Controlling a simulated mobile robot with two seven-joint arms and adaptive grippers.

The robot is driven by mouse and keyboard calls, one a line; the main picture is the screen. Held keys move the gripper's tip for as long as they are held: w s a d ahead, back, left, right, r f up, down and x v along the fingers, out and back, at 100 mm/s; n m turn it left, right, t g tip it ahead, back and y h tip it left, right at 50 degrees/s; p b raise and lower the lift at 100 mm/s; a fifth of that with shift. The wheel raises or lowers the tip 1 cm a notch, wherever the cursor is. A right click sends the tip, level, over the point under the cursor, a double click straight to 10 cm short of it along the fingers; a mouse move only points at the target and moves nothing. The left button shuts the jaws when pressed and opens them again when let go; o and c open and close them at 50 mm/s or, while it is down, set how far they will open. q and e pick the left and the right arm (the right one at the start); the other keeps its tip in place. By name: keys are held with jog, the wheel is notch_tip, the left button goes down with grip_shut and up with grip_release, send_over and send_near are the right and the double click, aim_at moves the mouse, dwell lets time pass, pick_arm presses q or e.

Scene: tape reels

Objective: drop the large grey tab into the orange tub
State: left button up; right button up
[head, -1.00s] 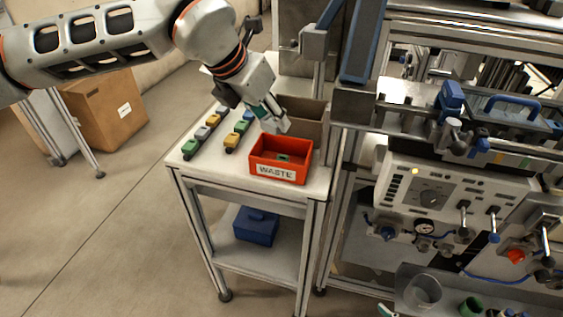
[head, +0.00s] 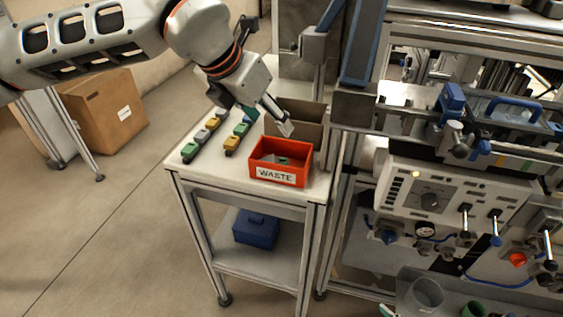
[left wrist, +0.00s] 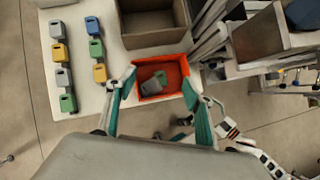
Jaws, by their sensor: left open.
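The orange tub (head: 280,178), labelled WASTE, stands at the front right of the white cart top. In the left wrist view the tub (left wrist: 175,95) shows between my fingers. A grey tab (left wrist: 151,88) lies in it beside a green tab (left wrist: 161,77). In the head view the tub's inside is partly hidden by its front wall. My left gripper (head: 268,124) is open and empty, above the tub's back edge. Its teal fingers, also in the left wrist view (left wrist: 159,76), are spread wide and clear of the tabs.
Two rows of coloured tabs lie left of the tub, including a smaller grey tab (head: 202,135) and a yellow tab (head: 232,143). A brown open bin (head: 308,130) stands behind the tub. A machine panel (head: 440,190) is close on the right. A blue box (head: 256,228) sits on the lower shelf.

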pick_arm(q)
jog(key=v, duration=1)
jog(key=shift+r, duration=0.25)
jog(key=shift+s, duration=0.1)
